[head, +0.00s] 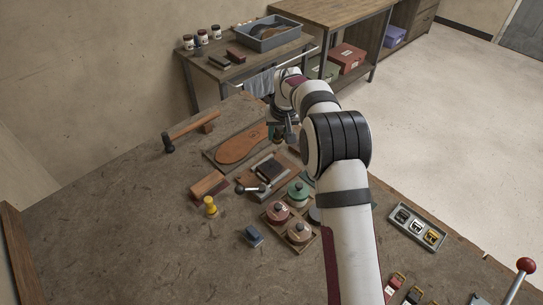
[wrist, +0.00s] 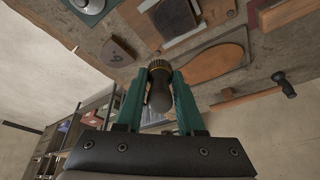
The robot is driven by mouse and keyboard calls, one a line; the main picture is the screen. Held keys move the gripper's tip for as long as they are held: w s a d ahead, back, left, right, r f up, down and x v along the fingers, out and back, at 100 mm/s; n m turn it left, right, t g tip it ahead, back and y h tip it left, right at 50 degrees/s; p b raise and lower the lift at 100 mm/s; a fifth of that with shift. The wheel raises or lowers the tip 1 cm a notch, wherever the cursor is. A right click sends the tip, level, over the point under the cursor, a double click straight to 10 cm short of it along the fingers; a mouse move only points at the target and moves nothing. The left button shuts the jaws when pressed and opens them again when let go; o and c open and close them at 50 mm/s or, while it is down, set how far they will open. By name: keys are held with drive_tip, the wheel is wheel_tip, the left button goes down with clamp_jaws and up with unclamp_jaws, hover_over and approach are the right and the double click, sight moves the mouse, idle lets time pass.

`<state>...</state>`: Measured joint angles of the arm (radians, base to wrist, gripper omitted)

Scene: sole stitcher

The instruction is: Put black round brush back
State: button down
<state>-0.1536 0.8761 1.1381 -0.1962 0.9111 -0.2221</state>
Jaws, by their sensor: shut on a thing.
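My gripper (wrist: 158,82) has green fingers and is shut on the black round brush (wrist: 159,101), which shows a dark rounded handle and a brass-coloured collar in the wrist view. Its far end points away from the camera and cannot be made out well. The sole also shows in the wrist view (wrist: 222,70).
A hammer (head: 190,130), a yellow spool (head: 210,207) and a buckle tray (head: 417,227) lie around. The bench's front left is clear.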

drive_tip(key=s+a+m+g+h, duration=0.1)
drive_tip(key=s+g, duration=0.3)
drive_tip(key=s, duration=1.8)
drive_tip(key=a+f, duration=0.2)
drive_tip(key=a, duration=0.1)
drive_tip(key=a+f, duration=0.2)
drive_tip(key=a, duration=0.2)
drive_tip(key=s+a+f, duration=0.1)
drive_tip(key=a+f, duration=0.2)
drive_tip(key=a, duration=0.1)
drive_tip(key=shift+a, duration=0.2)
wheel_tip(320, 180, down, 3)
drive_tip(key=shift+a+f, duration=0.1)
drive_tip(key=shift+f, duration=0.05)
drive_tip(key=shift+w+f, duration=0.1)
drive_tip(key=shift+f, duration=0.25)
drive_tip(key=c, duration=0.8)
unclamp_jaws()
drive_tip(key=shift+f, duration=0.1)
